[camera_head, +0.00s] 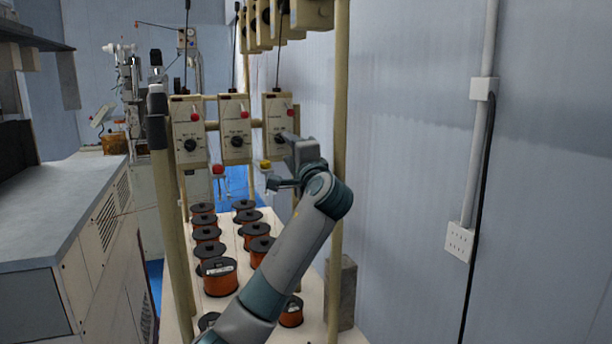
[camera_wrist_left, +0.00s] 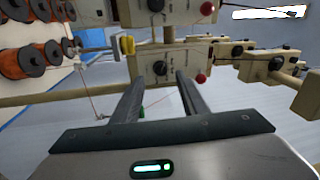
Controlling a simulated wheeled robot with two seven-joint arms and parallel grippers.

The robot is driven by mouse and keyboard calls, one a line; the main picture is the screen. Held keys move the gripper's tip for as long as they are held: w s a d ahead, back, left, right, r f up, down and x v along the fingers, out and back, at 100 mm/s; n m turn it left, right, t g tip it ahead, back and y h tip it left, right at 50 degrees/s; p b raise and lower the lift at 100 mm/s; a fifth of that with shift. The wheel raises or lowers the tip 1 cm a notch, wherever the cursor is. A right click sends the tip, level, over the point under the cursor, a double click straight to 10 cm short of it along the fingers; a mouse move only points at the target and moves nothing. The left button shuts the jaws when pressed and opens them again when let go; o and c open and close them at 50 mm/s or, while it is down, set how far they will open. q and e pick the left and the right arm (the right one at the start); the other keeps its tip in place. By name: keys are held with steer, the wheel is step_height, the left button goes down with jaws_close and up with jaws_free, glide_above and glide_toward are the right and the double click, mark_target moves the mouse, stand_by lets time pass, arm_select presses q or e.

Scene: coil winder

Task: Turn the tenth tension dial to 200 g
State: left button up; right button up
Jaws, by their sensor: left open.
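Three cream tension boxes hang on a rail in the head view: a left box (camera_head: 188,120), a middle box (camera_head: 235,115) and a right box (camera_head: 277,107). Each has a black dial, such as the right box's dial (camera_head: 279,140). My left gripper (camera_head: 280,163) is beside the lower part of the right box. In the left wrist view, my open left gripper (camera_wrist_left: 160,90) has a black dial (camera_wrist_left: 160,68) ahead, between its fingertips in the picture. Contact cannot be told. Dial numbers and settings are too small to read, and no label shows which is the tenth.
Red balls (camera_head: 283,113) and a yellow knob (camera_head: 265,165) sit close to the boxes. Wire spools (camera_head: 220,277) stand on the board below. A wooden post (camera_head: 340,200) is right of my gripper. More boxes (camera_wrist_left: 232,57) show in the left wrist view.

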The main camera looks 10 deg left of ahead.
arm_select(q)
steer(key=b+v, duration=0.3)
steer(key=v, duration=0.9)
steer(key=shift+s+d, duration=0.2)
arm_select(e)
steer(key=shift+w+d+f+g, duration=0.15)
steer(key=shift+w+d, duration=0.1)
steer(key=shift+w, duration=0.2)
steer(key=shift+w+d+f+g, duration=0.15)
steer(key=shift+w+d, duration=0.05)
steer(key=shift+w, duration=0.25)
arm_select(q)
steer(key=shift+f, duration=0.1)
